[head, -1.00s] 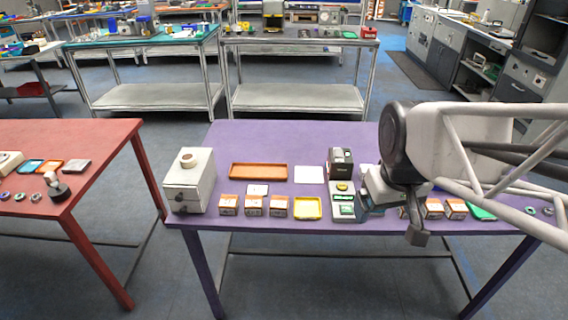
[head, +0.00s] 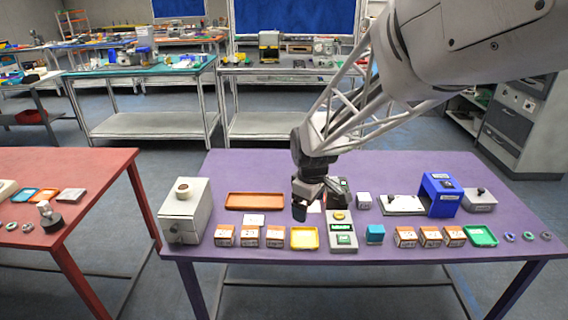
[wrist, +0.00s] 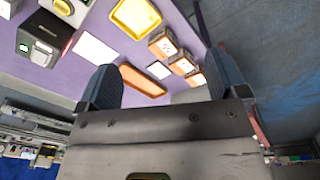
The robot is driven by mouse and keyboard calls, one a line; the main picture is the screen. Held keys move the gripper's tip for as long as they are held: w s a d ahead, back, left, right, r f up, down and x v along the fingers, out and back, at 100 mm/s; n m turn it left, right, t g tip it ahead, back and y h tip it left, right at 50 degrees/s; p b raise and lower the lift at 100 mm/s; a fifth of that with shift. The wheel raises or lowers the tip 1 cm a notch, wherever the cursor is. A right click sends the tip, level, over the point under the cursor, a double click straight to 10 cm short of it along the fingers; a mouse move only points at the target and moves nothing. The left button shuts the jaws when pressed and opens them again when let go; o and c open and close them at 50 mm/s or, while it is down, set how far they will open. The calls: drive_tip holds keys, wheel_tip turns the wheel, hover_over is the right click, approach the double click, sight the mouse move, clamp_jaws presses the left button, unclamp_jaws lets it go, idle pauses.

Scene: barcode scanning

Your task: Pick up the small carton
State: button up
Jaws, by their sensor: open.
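Several small orange-and-white cartons stand in two groups along the front of the purple table (head: 560,215). The left group holds a left carton (head: 224,236), a middle carton (head: 250,236) and a right carton (head: 276,237). The right group (head: 430,237) looks alike; I cannot tell which carton is meant. My gripper (head: 316,197) is open and empty, above the table behind the yellow tray, to the right of the left group. In the wrist view my gripper (wrist: 160,68) shows both fingers apart, with the left group (wrist: 182,66) between them in the picture, some distance away.
A yellow tray (head: 304,238), a scanner-like station (head: 342,238) and a teal cube (head: 375,233) stand between the groups. An orange tray (head: 255,201) lies behind. A blue device (head: 440,194) and a green tray (head: 480,236) are right; a white drawer box (head: 186,212) is left.

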sight(274, 231)
drive_tip(key=w+a+f+n, duration=0.2)
drive_tip(key=w+a+f, duration=0.1)
drive_tip(key=f, duration=0.1)
drive_tip(key=w+a+f+n, duration=0.1)
drive_tip(key=w+a+f, duration=0.2)
drive_tip(key=f, duration=0.1)
drive_tip(key=w+a+f+n, duration=0.2)
drive_tip(key=a+f, duration=0.1)
drive_tip(key=f, duration=0.1)
drive_tip(key=shift+w+a+f+n+g, duration=0.25)
drive_tip(key=shift+w+a+n+g, duration=0.05)
drive_tip(key=shift+w+a+g, duration=0.1)
drive_tip(key=shift+f, duration=0.1)
drive_tip(key=shift+f, duration=1.25)
drive_tip(key=shift+s, duration=0.1)
drive_tip(key=shift+s+f, duration=0.1)
drive_tip(key=shift+f, duration=2.5)
drive_tip(key=shift+c, duration=0.3)
drive_tip(key=c, duration=1)
